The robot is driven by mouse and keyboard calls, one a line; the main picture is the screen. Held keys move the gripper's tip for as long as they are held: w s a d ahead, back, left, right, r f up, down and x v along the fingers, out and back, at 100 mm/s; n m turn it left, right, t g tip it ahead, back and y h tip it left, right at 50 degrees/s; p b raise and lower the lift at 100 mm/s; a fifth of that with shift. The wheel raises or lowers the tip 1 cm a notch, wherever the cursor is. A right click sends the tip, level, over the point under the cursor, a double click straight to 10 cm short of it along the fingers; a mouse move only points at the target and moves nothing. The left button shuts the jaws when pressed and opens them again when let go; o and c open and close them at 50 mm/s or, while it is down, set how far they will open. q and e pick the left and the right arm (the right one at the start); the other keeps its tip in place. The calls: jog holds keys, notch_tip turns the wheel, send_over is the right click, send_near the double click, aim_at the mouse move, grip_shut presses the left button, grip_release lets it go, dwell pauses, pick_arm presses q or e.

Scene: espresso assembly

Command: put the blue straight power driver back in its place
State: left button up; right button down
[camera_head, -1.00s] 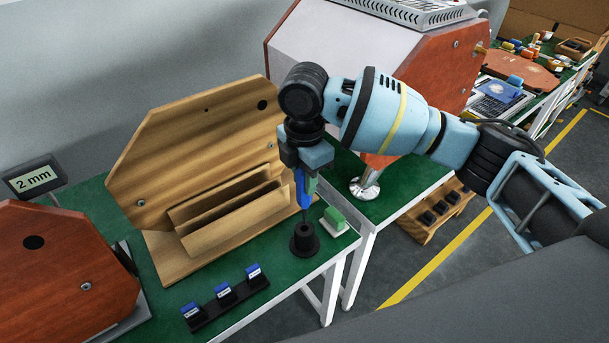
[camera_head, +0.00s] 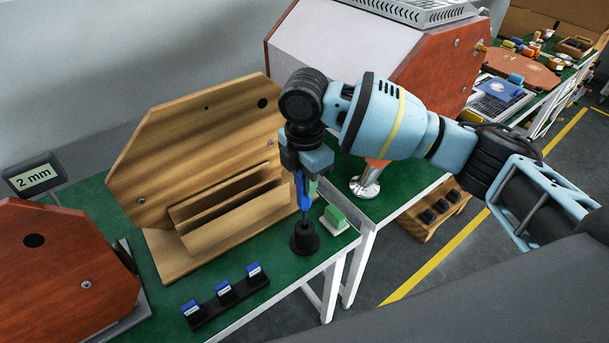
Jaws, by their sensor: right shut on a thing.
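The blue straight power driver (camera_head: 300,190) is upright, with its lower end at the black round holder (camera_head: 304,238) on the green table. I cannot tell how deep its tip sits in the holder. My right gripper (camera_head: 304,172) points down and is shut on the driver's upper part, hiding some of it. My left gripper is not in view.
A wooden stand with slots (camera_head: 200,180) is left of the driver. A green block on a white base (camera_head: 335,218) is close by on the right. A black rack with blue-topped pieces (camera_head: 228,297) lies at the front edge.

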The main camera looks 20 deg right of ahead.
aim_at(305, 203)
jog(key=shift+f+b, duration=0.65)
jog(key=shift+f, duration=3.15)
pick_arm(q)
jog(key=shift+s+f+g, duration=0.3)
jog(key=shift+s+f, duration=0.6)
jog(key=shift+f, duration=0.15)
pick_arm(e)
jog(key=c, duration=1.1)
grip_release()
jog(key=shift+o, duration=0.2)
jog(key=shift+r, duration=0.1)
notch_tip(305, 203, up, 6)
jog(key=shift+r, duration=0.85)
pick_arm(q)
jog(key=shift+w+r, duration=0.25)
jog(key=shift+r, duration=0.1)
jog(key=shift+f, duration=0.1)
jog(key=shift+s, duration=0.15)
pick_arm(e)
jog(key=shift+s+f, duration=0.1)
